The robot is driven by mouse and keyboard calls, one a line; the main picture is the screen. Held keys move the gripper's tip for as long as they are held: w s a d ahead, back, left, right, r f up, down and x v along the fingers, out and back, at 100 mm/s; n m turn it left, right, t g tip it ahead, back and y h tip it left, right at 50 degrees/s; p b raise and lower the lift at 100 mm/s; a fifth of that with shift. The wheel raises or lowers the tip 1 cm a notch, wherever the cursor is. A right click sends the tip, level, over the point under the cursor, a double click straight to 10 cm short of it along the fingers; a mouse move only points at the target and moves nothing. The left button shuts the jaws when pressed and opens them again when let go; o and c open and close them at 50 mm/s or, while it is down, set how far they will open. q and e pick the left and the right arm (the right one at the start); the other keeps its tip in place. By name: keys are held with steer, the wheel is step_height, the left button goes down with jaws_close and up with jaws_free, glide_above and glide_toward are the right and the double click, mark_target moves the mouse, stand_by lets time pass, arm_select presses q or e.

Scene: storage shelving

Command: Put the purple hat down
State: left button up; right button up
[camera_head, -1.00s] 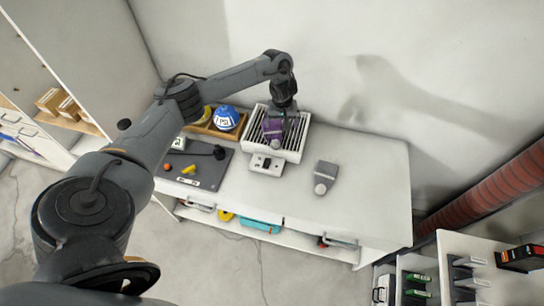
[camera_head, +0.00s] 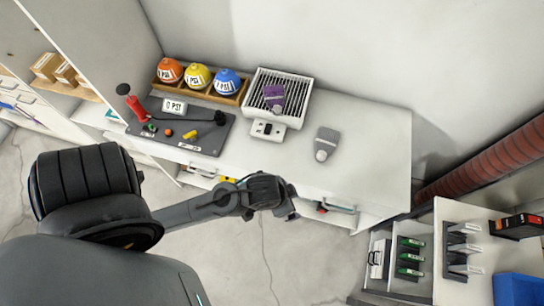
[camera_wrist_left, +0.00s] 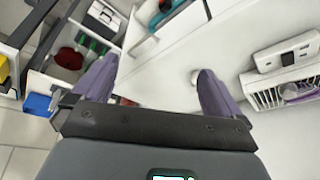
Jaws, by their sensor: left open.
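The purple hat (camera_head: 274,95) lies on the slatted top of the white grate box (camera_head: 302,92), on the counter against the wall. A small part of it also shows at the right edge of the left wrist view (camera_wrist_left: 292,91). My left gripper (camera_head: 291,212) is away from the hat, in front of the counter and lower in the head view. In the left wrist view the two purple-grey fingers of my left gripper (camera_wrist_left: 157,78) are spread wide with nothing between them. My right gripper is not in view.
A grey object (camera_head: 327,145) lies on the counter right of the grate box. A dark panel (camera_head: 205,138) with a red lever is in front. The counter's right part is clear.

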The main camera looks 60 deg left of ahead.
arm_select(q)
steer(key=shift+g, duration=0.4)
steer(key=s, duration=0.1)
steer(key=s+a+r, duration=0.1)
steer(key=s+a, duration=0.1)
steer(key=s, duration=0.1)
steer(key=shift+r, duration=0.15)
steer(key=shift+d, duration=0.1)
step_height(320, 180, up, 9)
steer(key=p, duration=0.9)
steer(key=shift+r, duration=0.15)
